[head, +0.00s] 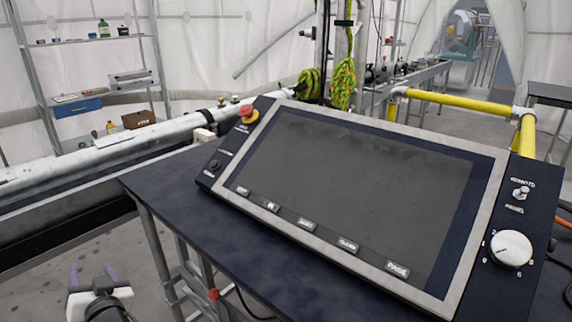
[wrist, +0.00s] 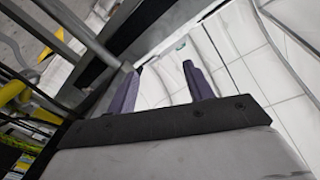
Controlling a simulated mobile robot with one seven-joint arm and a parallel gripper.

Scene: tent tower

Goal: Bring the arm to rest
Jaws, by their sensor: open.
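My gripper (head: 92,274) is low at the bottom left of the head view, left of the dark table (head: 150,180) and in front of it. Its two purple-grey fingers are apart with nothing between them. In the wrist view my gripper (wrist: 160,85) also shows open and empty, with white tent panels (wrist: 240,60) beyond the fingers. It touches nothing that I can see.
A control console (head: 350,190) with a dark screen, a red button (head: 246,111) and a white dial (head: 511,249) stands on the table. A long pale pipe (head: 100,150) runs behind. Yellow rails (head: 440,99) stand at the right. Shelves (head: 100,95) stand back left.

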